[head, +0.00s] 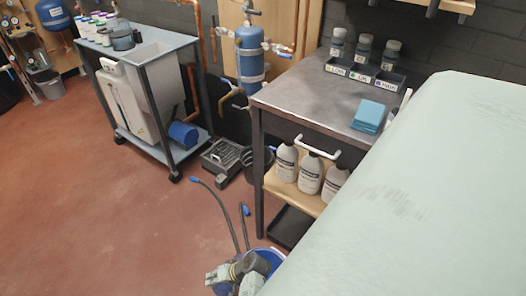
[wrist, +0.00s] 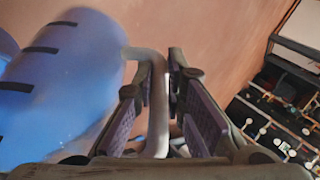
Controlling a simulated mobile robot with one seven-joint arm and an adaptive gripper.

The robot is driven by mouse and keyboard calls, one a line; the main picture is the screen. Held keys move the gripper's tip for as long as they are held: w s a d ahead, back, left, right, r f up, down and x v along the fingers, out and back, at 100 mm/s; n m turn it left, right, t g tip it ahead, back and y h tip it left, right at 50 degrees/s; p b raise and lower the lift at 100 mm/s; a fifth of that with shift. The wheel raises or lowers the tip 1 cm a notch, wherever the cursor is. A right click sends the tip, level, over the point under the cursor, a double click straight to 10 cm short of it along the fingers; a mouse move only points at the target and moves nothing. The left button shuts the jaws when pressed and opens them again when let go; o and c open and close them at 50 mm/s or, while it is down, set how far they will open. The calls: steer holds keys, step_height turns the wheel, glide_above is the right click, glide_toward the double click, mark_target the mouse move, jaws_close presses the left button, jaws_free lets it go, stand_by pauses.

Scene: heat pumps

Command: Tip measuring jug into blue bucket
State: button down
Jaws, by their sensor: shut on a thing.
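My gripper (wrist: 168,110) is shut on the grey handle (wrist: 157,90) of the measuring jug in the wrist view. The jug (wrist: 75,75) is blue with short black marks down its side, and it lies to the left of the fingers. Its inside is hidden. In the head view my gripper (head: 247,268) is low at the bottom edge, partly cut off. A blue rounded thing (head: 275,257), which looks like the blue bucket, shows just behind and around it. I cannot tell there where jug and bucket part, or how far the jug is tilted.
A steel-topped workbench (head: 310,95) stands behind, with labelled bottles on top and white bottles (head: 310,172) on its lower shelf. A wheeled cart (head: 150,100) stands at the back left. A pale green surface (head: 420,200) fills the lower right. The red floor (head: 90,200) at left is clear.

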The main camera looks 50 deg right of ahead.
steer(key=shift+s+d+r+t+y+b, duration=0.15)
steer(key=shift+d+r+t+y+b, duration=0.35)
steer(key=shift+d+r+y+b, duration=0.15)
stand_by(2.1)
steer(key=shift+s+d+r+m+t+y+b, duration=0.3)
steer(key=shift+d+m+t+y+b, duration=0.15)
steer(key=shift+y+b, duration=0.3)
stand_by(3.3)
steer(key=shift+s+d+r, duration=0.15)
steer(key=shift+d+r, duration=0.1)
steer(key=shift+d, duration=0.05)
stand_by(0.9)
